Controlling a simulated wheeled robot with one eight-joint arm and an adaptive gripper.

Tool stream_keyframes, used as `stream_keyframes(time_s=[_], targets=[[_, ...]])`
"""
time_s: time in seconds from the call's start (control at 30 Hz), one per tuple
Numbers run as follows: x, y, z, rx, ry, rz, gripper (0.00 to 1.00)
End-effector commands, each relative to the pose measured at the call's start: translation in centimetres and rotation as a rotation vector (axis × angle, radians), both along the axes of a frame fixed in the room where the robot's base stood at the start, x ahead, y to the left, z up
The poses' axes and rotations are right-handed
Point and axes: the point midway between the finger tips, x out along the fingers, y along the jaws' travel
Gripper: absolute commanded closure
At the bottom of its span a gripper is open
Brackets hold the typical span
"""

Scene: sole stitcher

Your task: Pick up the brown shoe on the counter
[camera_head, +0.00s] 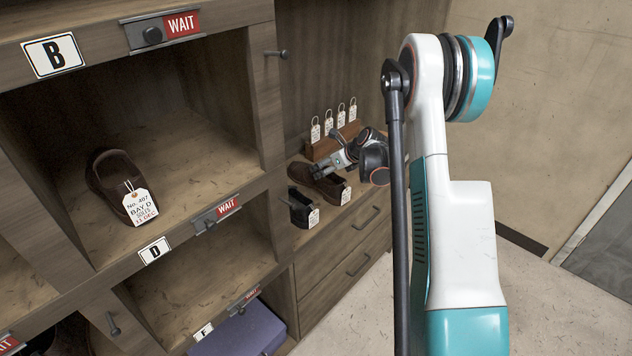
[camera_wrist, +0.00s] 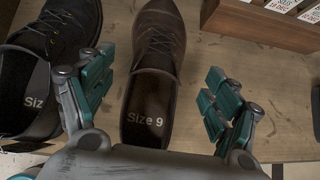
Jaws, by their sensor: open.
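The brown shoe (camera_head: 318,181) lies on the counter (camera_head: 322,220) and has a white tag at its heel. In the wrist view the brown shoe (camera_wrist: 153,75) points away from me, with "Size 9" on its insole. My gripper (camera_head: 338,165) is over the counter at the shoe. In the wrist view my gripper (camera_wrist: 158,88) is open, with one finger on each side of the shoe. The left finger is in the gap between the brown shoe and a black shoe (camera_wrist: 38,75). I cannot tell whether either finger touches.
The black shoe (camera_head: 299,207) stands close beside the brown one. A wooden rack (camera_head: 332,142) with several white tags stands behind. Another tagged brown shoe (camera_head: 110,178) sits in a cubby at left.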

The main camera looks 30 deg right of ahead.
Motion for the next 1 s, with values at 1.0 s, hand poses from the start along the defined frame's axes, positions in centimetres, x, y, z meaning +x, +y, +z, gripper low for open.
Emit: stream_keyframes(time_s=[1.0], targets=[[4.3, 1.3, -4.6, -0.002, -0.001, 0.001, 0.48]])
